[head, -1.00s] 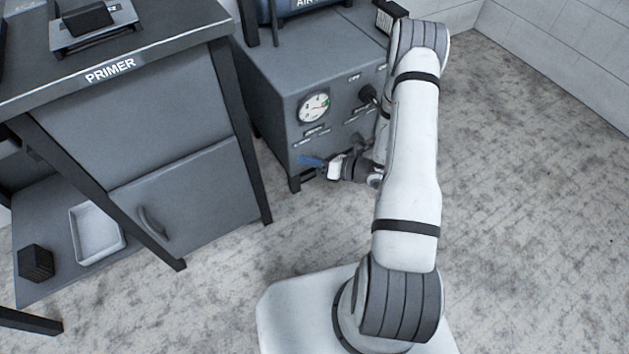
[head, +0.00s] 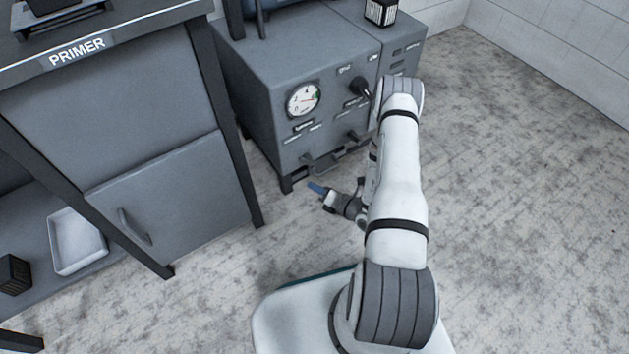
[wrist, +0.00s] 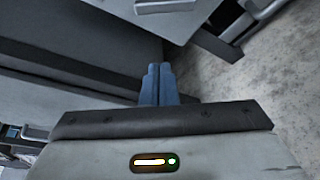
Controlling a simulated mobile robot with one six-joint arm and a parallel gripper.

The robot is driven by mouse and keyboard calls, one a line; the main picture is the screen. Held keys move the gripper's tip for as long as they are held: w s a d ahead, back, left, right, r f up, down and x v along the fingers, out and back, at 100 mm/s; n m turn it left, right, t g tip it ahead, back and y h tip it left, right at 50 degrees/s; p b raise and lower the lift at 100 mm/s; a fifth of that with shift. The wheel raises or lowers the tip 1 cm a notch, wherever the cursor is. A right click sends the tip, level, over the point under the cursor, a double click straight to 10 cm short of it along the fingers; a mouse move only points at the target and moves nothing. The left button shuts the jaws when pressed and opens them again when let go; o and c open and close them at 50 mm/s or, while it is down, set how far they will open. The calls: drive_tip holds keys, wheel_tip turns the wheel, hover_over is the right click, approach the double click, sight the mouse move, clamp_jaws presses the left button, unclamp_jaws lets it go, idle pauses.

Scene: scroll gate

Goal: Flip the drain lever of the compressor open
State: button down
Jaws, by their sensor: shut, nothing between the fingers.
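The compressor is a grey cabinet (head: 300,60) with a round dial gauge (head: 303,99) on its front. Low on that front, a small grey lever-like part (head: 308,158) sticks out at the left and another (head: 353,135) at the right. Their labels are too small to read, so I cannot tell which is the drain lever or how it is set. My gripper (head: 317,188) is in front of the cabinet's lower edge, apart from these parts. Its blue fingers are shut together and empty, as the wrist view (wrist: 158,85) also shows.
A bench marked PRIMER (head: 76,52) with a cupboard door stands to the left. A white tray (head: 76,240) and a dark block (head: 13,273) are on its lower shelf. A dark knob (head: 360,87) sticks out of the compressor's front. The floor at the right is clear.

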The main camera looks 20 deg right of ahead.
sight(307, 162)
drive_tip(key=b+x, duration=0.4)
drive_tip(key=x, duration=0.5)
drive_tip(key=shift+w+d+r+b, duration=0.2)
drive_tip(key=shift+d+r, duration=0.4)
drive_tip(key=shift+d, duration=0.25)
drive_tip(key=shift+w+d+r+b, duration=0.2)
drive_tip(key=shift+d+r, duration=0.4)
drive_tip(key=shift+d, duration=0.2)
drive_tip(key=shift+d, duration=0.1)
drive_tip(key=shift+s+r, duration=0.1)
